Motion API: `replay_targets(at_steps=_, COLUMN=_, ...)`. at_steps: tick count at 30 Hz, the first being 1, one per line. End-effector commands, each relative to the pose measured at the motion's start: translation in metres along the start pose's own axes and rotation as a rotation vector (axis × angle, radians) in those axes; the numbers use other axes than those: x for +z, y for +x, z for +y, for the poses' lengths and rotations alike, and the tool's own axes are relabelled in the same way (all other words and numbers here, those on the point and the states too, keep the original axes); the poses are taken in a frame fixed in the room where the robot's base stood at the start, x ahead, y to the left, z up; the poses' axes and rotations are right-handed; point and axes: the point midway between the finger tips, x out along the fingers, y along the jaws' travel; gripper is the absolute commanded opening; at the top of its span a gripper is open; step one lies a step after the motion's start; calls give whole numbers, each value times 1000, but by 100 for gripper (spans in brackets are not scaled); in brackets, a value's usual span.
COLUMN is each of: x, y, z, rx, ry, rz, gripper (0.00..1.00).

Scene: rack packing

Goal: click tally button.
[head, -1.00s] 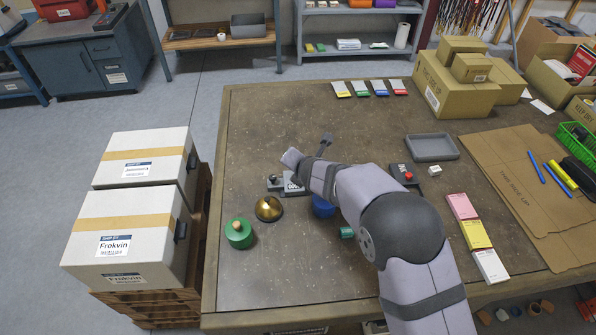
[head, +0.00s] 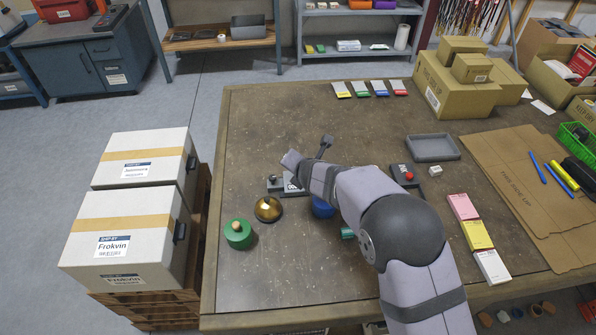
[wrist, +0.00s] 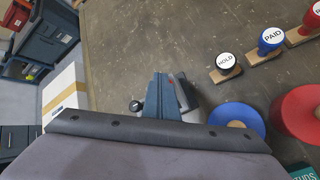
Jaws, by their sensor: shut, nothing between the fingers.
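The tally counter (head: 275,191) lies on the table left of my arm, a grey base with a small dark knob and a white-marked plate. My wrist partly covers it in the head view. Its round black knob (wrist: 135,106) shows in the wrist view, just left of the fingers. My gripper (wrist: 162,94) is shut and empty, over or beside the counter. Whether the fingertips touch the button I cannot tell, as the button is hidden.
A brass bell (head: 269,208) and a green wood-knobbed object (head: 238,233) stand close in front of the counter. A blue roll (wrist: 236,117), a red roll (wrist: 298,114) and several stamps, one marked HOLD (wrist: 224,67), are to the right. The table's far left is clear.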

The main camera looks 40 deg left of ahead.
Motion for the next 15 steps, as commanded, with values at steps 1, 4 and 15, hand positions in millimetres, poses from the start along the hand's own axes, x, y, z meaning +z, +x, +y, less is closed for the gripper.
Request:
replay_targets(at_steps=1, x=-1, y=0, z=-1, rx=-2, ry=0, rz=2, gripper=0)
replay_targets(at_steps=4, x=0, y=-1, z=0, rx=-2, ry=0, rz=2, gripper=0)
replay_targets(at_steps=15, x=8, y=-12, z=8, rx=-2, ry=0, rz=1, gripper=0)
